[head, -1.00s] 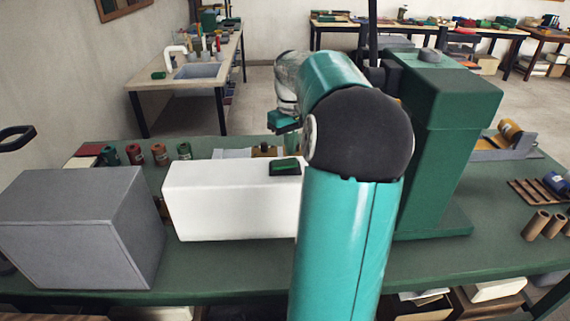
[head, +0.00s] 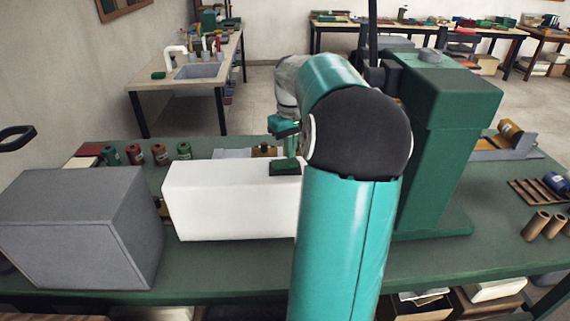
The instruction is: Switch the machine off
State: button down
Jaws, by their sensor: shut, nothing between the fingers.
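A tall dark green machine (head: 440,130) stands on the green workbench, right of my arm, with a green base plate on the bench. My teal arm covers its left side. No switch can be made out on the part that shows. My gripper (head: 287,130) is at the far end of my arm, left of the machine and above the back of the bench. It is small and partly hidden behind my arm, and is shut with nothing in it. A white box-shaped body (head: 230,200) with a dark green block (head: 285,167) on top lies below it.
A grey box (head: 80,225) stands at the left of the green workbench (head: 230,275). Several small spools (head: 135,154) line the back left. Cardboard tubes (head: 545,225) and a wooden rack (head: 540,192) lie at the right. The bench front is mostly clear.

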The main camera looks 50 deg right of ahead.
aim_at(290, 161)
jog(key=shift+f, duration=0.85)
dwell(0.5)
jog(key=shift+r, duration=3.5)
